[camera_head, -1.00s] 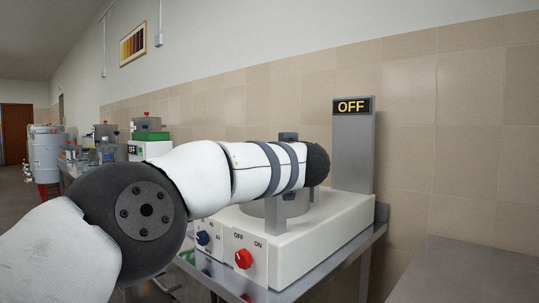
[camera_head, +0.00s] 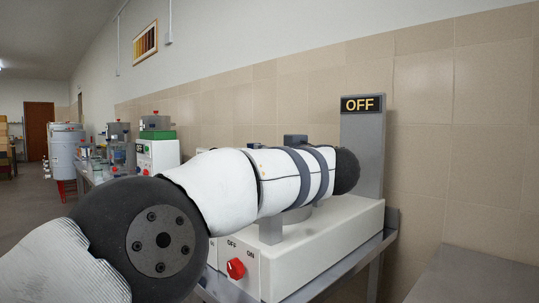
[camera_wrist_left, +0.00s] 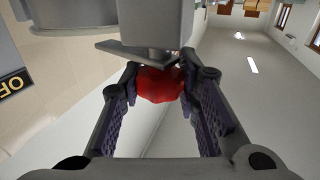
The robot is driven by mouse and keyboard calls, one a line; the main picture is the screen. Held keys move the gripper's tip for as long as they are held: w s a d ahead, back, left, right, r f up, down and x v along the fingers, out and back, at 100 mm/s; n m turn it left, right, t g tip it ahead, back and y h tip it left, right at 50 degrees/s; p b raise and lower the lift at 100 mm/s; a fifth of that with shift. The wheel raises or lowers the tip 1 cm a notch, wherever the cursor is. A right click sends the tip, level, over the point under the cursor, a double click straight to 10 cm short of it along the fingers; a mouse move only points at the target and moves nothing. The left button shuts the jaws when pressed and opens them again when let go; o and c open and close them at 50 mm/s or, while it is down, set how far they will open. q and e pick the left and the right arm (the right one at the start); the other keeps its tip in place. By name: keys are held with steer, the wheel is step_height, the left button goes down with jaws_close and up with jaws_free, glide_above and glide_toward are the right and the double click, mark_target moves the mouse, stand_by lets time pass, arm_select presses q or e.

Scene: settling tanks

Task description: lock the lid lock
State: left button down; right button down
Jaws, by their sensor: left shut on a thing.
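In the left wrist view, my left gripper (camera_wrist_left: 158,76) has both fingers closed against a red knob-like part (camera_wrist_left: 157,90), which appears to be the lid lock. The red part sits just under a grey block (camera_wrist_left: 150,22) with a thin plate edge. In the head view, my left arm lies across the white machine (camera_head: 330,241) and hides the gripper and the lock. A grey drum (camera_head: 300,214) shows partly below the arm. A sign (camera_head: 363,105) behind the machine reads OFF. A red dial (camera_head: 236,268) marked OFF and ON is on the machine's front. My right gripper is not in view.
The machine stands on a metal bench against a tiled wall. A grey surface (camera_head: 470,275) lies at the right. Another white machine with a green top (camera_head: 157,134) and a grey tank (camera_head: 66,147) stand farther back left. Open floor is at the left.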

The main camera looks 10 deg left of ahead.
arm_select(q)
steer(key=shift+f, duration=0.15)
steer(key=c, duration=1.2)
jaws_free()
steer(key=shift+w, duration=0.1)
steer(key=v, duration=1.2)
steer(key=shift+f, duration=0.15)
